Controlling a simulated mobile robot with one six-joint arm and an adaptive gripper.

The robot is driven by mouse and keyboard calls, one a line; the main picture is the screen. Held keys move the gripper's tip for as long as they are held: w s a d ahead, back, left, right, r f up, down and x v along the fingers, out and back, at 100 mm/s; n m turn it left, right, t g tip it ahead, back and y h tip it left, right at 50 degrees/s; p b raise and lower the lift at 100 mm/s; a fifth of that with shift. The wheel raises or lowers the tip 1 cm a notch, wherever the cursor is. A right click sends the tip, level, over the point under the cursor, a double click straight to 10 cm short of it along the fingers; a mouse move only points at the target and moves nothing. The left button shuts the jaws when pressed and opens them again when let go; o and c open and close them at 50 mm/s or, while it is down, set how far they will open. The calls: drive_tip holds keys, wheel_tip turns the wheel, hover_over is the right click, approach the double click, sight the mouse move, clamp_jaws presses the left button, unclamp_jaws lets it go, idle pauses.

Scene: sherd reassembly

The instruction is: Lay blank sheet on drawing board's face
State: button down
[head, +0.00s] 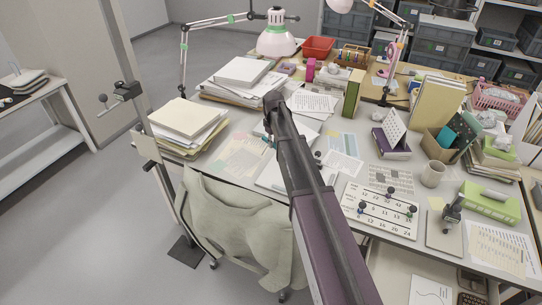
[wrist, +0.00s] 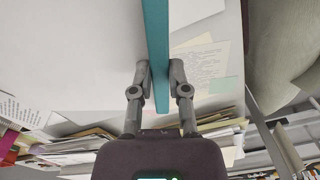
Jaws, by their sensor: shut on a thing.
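My gripper (wrist: 158,75) is shut on a narrow teal thing (wrist: 157,30), seen edge-on in the wrist view. I cannot tell whether it is the drawing board or another flat item. To its left is a broad plain white surface (wrist: 70,50); I cannot tell if this is the desk or a sheet. In the head view my arm hides most of the gripper and what it holds. A pale blank sheet or board (head: 271,178) lies at the desk's front edge, partly behind my arm. Which thing is the drawing board is unclear.
The desk (head: 225,125) is crowded. Lamps stand behind. A chair with a draped grey-green garment (head: 235,220) is at the front edge.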

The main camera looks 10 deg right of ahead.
wheel_tip(320, 180, down, 4)
drive_tip(key=m+b, duration=0.1)
drive_tip(key=m, duration=0.1)
drive_tip(key=m+b, duration=0.1)
drive_tip(key=m, duration=0.1)
drive_tip(key=m+b, duration=0.1)
drive_tip(key=m, duration=0.1)
drive_tip(key=shift+s+r+m, duration=0.15)
drive_tip(key=shift+r+m, duration=0.1)
drive_tip(key=shift+m, duration=0.15)
wheel_tip(320, 180, down, 3)
drive_tip(key=m+b, duration=0.1)
drive_tip(key=m, duration=0.2)
drive_tip(key=m+b, duration=0.1)
drive_tip(key=m, duration=0.2)
drive_tip(key=shift+s+r+m+b, duration=0.1)
drive_tip(key=shift+r+m+b, duration=0.1)
drive_tip(key=shift+m+b, duration=0.15)
drive_tip(key=shift+s, duration=0.1)
